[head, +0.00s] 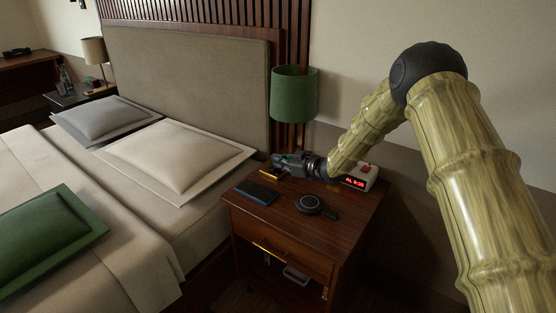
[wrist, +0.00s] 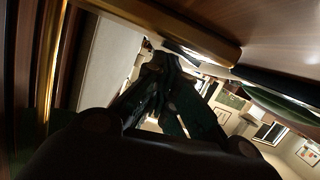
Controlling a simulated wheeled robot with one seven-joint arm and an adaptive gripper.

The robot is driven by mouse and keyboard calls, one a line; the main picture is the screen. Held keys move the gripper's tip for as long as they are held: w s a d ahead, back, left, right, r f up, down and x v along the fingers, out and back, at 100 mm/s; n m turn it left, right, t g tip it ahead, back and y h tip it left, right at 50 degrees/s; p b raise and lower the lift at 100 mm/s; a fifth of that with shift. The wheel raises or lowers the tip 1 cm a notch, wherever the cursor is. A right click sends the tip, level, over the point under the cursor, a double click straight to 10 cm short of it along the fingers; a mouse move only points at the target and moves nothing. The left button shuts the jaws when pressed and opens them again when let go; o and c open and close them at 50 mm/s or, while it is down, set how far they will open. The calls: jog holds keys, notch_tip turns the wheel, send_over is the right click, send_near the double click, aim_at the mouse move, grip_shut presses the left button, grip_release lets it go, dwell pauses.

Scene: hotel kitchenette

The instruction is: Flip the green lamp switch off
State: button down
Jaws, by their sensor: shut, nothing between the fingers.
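The green lamp (head: 295,94) stands at the back of the wooden nightstand (head: 335,228), against the slatted wall panel. Its shade shows clearly; its stem and base are mostly hidden behind my gripper. I cannot make out the lamp's switch in either view. My gripper (head: 278,163) is low over the back left of the nightstand, just below the shade, pointing left. In the wrist view my gripper's dark fingers (wrist: 158,62) come together with nothing between them. A brass-coloured upright (wrist: 50,65) shows left of them; I cannot tell whether it belongs to the lamp.
A white alarm clock (head: 360,176) with red digits stands at the back right, close to my arm. The bed (head: 195,222) with pillows is on the left.

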jog(key=shift+w+d+r+p, duration=0.1)
jog(key=shift+r+p, duration=0.85)
jog(key=shift+r, duration=0.25)
jog(key=shift+w+d+r+p, duration=0.1)
jog(key=shift+r+p, duration=0.85)
jog(key=shift+r, duration=0.2)
jog(key=v, duration=0.9)
jog(key=shift+d+f+p, duration=0.2)
jog(key=shift+d+p, duration=0.1)
jog(key=shift+d, duration=0.15)
